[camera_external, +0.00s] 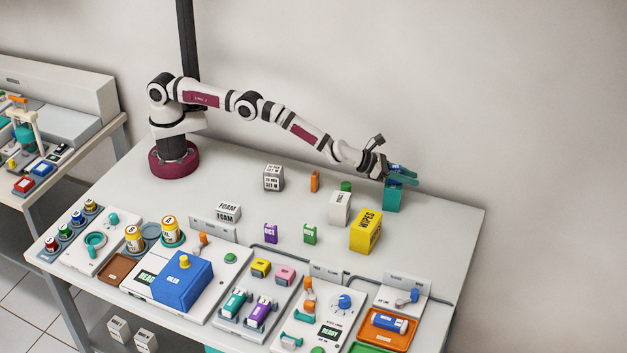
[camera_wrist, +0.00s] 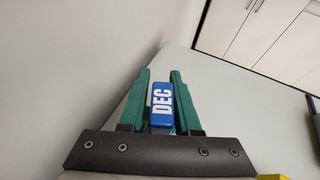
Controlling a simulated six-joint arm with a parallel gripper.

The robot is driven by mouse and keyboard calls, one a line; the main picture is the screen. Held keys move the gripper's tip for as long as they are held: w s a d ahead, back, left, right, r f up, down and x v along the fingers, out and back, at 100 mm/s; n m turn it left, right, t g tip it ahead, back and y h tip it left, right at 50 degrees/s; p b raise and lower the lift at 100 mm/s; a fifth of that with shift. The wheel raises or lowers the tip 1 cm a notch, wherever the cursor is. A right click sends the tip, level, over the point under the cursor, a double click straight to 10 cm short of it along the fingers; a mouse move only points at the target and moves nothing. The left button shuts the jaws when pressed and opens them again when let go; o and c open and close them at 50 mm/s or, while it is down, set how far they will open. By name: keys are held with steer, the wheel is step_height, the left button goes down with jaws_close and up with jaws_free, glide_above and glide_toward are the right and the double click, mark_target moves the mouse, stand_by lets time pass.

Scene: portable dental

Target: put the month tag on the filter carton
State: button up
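The month tag, a blue tag with white letters DEC (camera_wrist: 160,104), sits between the green fingers of my gripper (camera_wrist: 161,92) in the wrist view. My gripper (camera_external: 403,172) looks shut on it. In the external view the gripper is at the right of the table, directly above or touching a teal block (camera_external: 392,200); I cannot tell which. A sliver of the blue tag (camera_external: 402,168) shows between the fingers. An upright white carton (camera_external: 339,209) stands to the left of the teal block. Its label is too small to read, so I cannot confirm it is the filter carton.
A yellow WIPES box (camera_external: 366,231) stands in front of the gripper. Purple OCT (camera_external: 270,233), green (camera_external: 310,234) and orange (camera_external: 315,181) tags stand mid-table. A white lettered box (camera_external: 273,178) and a FOAM box (camera_external: 227,212) are farther left. Trays and devices fill the front edge.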

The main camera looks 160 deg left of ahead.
steer(key=shift+o, duration=0.9)
